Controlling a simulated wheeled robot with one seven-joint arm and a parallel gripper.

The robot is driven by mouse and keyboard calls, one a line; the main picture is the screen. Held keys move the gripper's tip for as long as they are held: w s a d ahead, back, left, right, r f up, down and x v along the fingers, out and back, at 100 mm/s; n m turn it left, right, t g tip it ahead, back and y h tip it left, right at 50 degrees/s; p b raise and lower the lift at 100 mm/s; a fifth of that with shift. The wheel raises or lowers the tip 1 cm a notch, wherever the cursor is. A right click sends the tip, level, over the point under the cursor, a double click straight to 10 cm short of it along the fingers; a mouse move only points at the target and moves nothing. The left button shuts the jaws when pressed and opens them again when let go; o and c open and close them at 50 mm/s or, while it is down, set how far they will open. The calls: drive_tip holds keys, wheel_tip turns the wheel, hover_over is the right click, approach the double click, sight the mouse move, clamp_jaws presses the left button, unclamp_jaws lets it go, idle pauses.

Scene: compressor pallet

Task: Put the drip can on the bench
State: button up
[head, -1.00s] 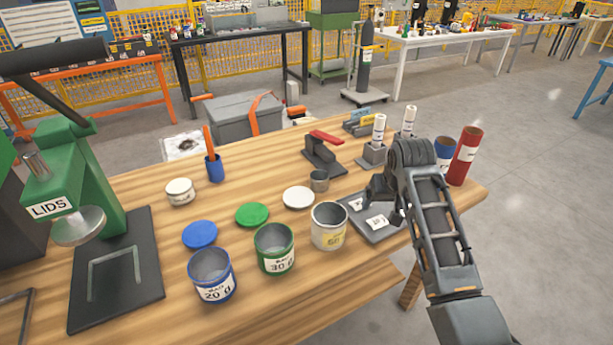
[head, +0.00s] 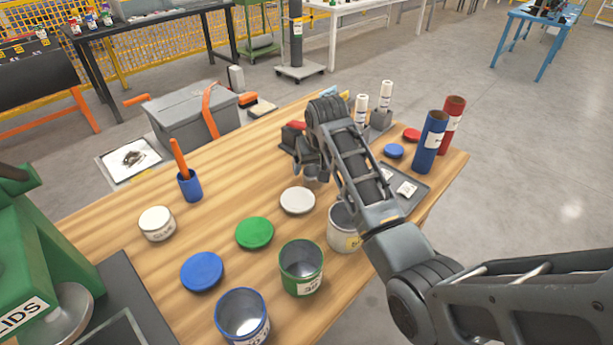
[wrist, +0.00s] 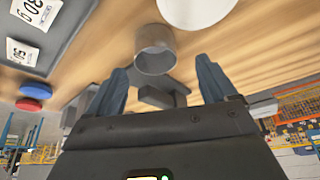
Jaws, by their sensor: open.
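A small plain grey metal can (wrist: 155,52) shows in the wrist view, standing on the wooden bench (head: 232,192); no label reading drip can is visible. My gripper (wrist: 162,66) is open and empty, its two fingers spread to either side of the can's line. The can appears just beyond the fingertips, and I cannot tell whether they touch it. In the head view my gripper (head: 312,172) is low over the bench beside the white disc lid (head: 298,201), and my arm largely hides the can there.
Blue (head: 242,318), green (head: 301,268) and white (head: 342,232) labelled tins stand along the near edge. Blue (head: 202,272) and green (head: 254,233) lids lie behind them. A grey tray (head: 418,187) with packets and a blue tube (head: 429,142) are at right. Bare wood lies left of centre.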

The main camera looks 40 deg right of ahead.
sight(313, 168)
drive_tip(key=shift+d+p+x, duration=0.15)
drive_tip(key=shift+p+x, duration=0.15)
drive_tip(key=shift+x, duration=1.25)
drive_tip(key=shift+d+p+x, duration=0.2)
drive_tip(key=shift+p+x, duration=0.05)
drive_tip(key=shift+x, duration=1.25)
drive_tip(key=shift+s, duration=0.1)
drive_tip(key=c, duration=1.1)
drive_tip(key=shift+r, duration=0.15)
drive_tip(key=shift+r, duration=0.65)
wheel_tip(313, 168, up, 3)
drive_tip(key=shift+s+d+f+b, duration=0.15)
drive_tip(key=shift+d+b, duration=0.05)
drive_tip(key=shift+b, duration=0.3)
drive_tip(key=s+d+r, duration=0.2)
drive_tip(key=s+d+r+b, duration=0.1)
drive_tip(key=s+d+r, duration=0.1)
drive_tip(key=s+d, duration=0.1)
drive_tip(key=s+d+r, duration=0.2)
drive_tip(key=s, duration=0.1)
drive_tip(key=shift+d+r, duration=0.35)
drive_tip(key=shift+d, duration=0.05)
